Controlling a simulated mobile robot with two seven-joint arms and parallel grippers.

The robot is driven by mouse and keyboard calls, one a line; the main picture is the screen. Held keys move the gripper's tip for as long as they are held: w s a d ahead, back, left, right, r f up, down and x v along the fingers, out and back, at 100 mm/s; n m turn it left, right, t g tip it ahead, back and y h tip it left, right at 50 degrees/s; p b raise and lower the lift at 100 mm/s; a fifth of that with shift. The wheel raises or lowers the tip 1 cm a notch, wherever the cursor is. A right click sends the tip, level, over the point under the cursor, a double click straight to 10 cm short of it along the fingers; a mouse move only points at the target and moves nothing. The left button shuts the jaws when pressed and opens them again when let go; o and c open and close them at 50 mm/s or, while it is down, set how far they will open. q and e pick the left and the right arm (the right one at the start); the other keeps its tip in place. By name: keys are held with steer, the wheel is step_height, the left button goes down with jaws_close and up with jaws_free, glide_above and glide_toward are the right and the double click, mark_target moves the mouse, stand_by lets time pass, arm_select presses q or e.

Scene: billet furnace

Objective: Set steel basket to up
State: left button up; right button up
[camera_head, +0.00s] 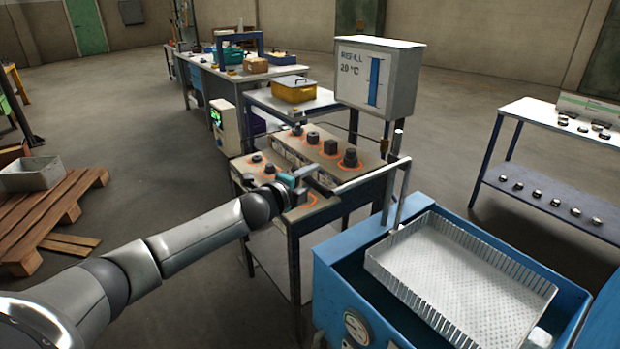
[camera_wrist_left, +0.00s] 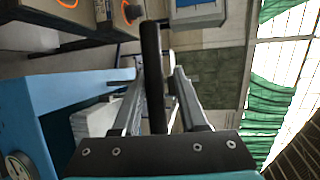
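The steel basket (camera_head: 462,272) is a pale perforated tray with slotted sides. It sits level at the top of the blue tank (camera_head: 345,282), about at the rim; its underside is hidden. A light metal arm (camera_head: 372,178) runs from the basket's upright to a dark handle (camera_head: 320,187). My left gripper (camera_head: 303,180) is at this handle. In the left wrist view the black handle (camera_wrist_left: 152,75) passes between the two fingers of the gripper (camera_wrist_left: 160,78), with a gap visible on the right side. My right gripper is out of view.
A bench with dark round and hexagonal pieces (camera_head: 330,147) stands behind the handle. A white REFILL box (camera_head: 378,75) rises above it. A shelf table (camera_head: 550,165) is at the right. A wooden pallet (camera_head: 50,215) lies at the left. Open floor lies between pallet and bench.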

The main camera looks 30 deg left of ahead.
arm_select(q)
steer(key=shift+s+f, duration=0.1)
steer(key=shift+s, duration=0.1)
steer(key=s+r+p, duration=0.1)
steer(key=s+r, duration=0.2)
steer(key=s, duration=1.1)
steer(key=shift+s, duration=0.3)
steer(key=shift+f, duration=0.1)
stand_by(0.6)
